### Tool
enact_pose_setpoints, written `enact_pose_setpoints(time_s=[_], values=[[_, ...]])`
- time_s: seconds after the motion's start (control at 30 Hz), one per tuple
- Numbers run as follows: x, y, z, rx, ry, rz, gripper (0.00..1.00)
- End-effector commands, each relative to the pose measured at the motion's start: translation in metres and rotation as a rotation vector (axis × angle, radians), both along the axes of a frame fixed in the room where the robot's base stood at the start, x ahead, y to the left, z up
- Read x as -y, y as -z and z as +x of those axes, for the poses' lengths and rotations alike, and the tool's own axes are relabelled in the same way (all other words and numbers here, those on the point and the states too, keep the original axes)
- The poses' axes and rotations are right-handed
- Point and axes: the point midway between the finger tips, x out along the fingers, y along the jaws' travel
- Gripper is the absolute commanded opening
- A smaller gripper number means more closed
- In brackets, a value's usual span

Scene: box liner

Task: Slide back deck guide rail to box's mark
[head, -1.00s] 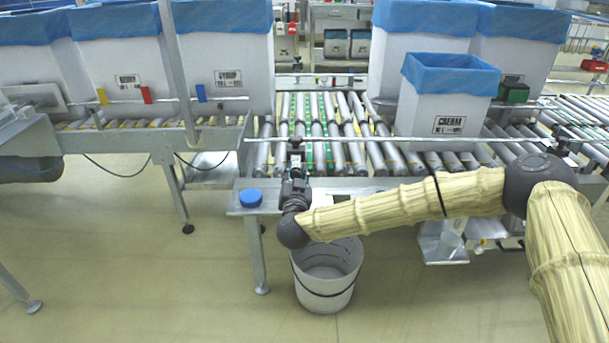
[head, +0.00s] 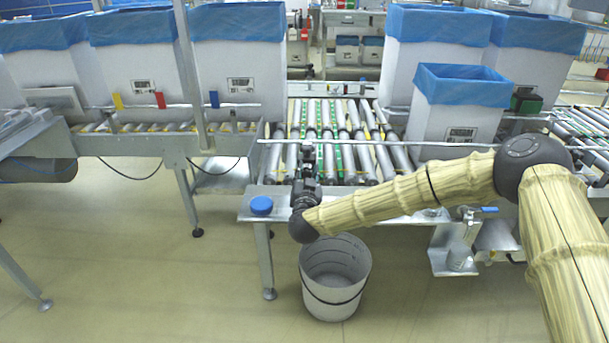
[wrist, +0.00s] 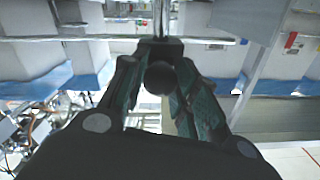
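The roller deck (head: 365,160) lies in the middle of the head view, with green strips among its rollers. A thin guide rail (head: 400,142) crosses its near side, and another thin rail (head: 360,82) crosses its far side. My gripper (head: 307,155) is at the deck's near edge, by a dark fitting on the near rail. In the wrist view my gripper (wrist: 158,85) has its two fingers on either side of a round black knob (wrist: 160,78). A thin rod leads away beyond it. I cannot tell whether the fingers press the knob. The box's mark cannot be made out for certain.
A white box with blue liner (head: 460,105) stands right of the deck's middle. Larger lined boxes (head: 240,70) stand at the left, behind yellow, red and blue tags (head: 160,100). A blue cap (head: 261,205) sits on the near ledge. A grey bucket (head: 335,290) stands below my arm.

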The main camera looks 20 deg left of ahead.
Motion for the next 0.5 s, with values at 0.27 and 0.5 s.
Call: enact_pose_setpoints(time_s=[0.27,0.5], values=[[0.0,-0.0002,0.0,0.001,0.0,0.0,0.51],[0.0015,-0.0006,-0.0051,0.001,0.0,-0.001,0.51]])
